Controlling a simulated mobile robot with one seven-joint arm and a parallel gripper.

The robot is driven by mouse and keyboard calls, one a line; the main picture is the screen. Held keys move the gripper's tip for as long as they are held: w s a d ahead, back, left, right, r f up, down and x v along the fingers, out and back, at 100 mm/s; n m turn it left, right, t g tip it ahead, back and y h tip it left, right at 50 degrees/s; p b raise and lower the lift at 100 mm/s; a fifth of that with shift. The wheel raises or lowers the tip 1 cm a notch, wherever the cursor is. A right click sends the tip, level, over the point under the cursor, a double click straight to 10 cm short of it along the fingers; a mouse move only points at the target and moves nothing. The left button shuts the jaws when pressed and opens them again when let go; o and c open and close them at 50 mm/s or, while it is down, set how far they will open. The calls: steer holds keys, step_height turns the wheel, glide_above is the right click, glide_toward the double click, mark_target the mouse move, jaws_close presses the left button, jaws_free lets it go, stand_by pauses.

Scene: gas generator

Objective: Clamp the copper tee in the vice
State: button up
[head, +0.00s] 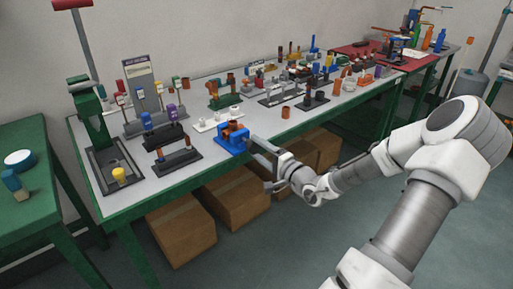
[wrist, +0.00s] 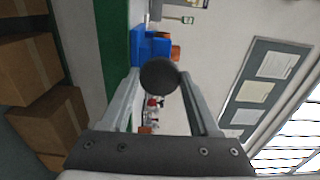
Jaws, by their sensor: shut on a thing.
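The blue vice (head: 230,144) stands near the front edge of the grey-topped bench. The copper tee (head: 235,127) sits at the top of the vice, between its blue parts; I cannot tell how tightly it is held. In the wrist view the blue vice (wrist: 150,47) is ahead of my fingers, with a bit of copper (wrist: 176,53) beside it. My gripper (head: 252,147) reaches in from the right at the vice's front side. In the wrist view, my gripper (wrist: 160,80) is shut on a dark round knob (wrist: 159,76), which hides part of the vice.
Dark racks with colored handles (head: 172,139) stand left of the vice. White fittings (head: 217,121) and copper pieces stand behind it. Cardboard boxes (head: 232,197) lie under the bench. A green side table (head: 40,205) is at the left. The floor in front is clear.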

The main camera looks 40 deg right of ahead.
steer(key=shift+r+m+p, duration=0.1)
steer(key=shift+m+p, duration=2.6)
steer(key=shift+m, duration=0.2)
steer(key=o, duration=1.4)
steer(key=shift+f+n+b, duration=0.3)
steer(key=shift+n+b, duration=0.5)
steer(key=n+b, duration=0.3)
steer(key=shift+r+n+b, duration=0.2)
steer(key=shift+n+b, duration=0.3)
steer(key=shift+n, duration=0.1)
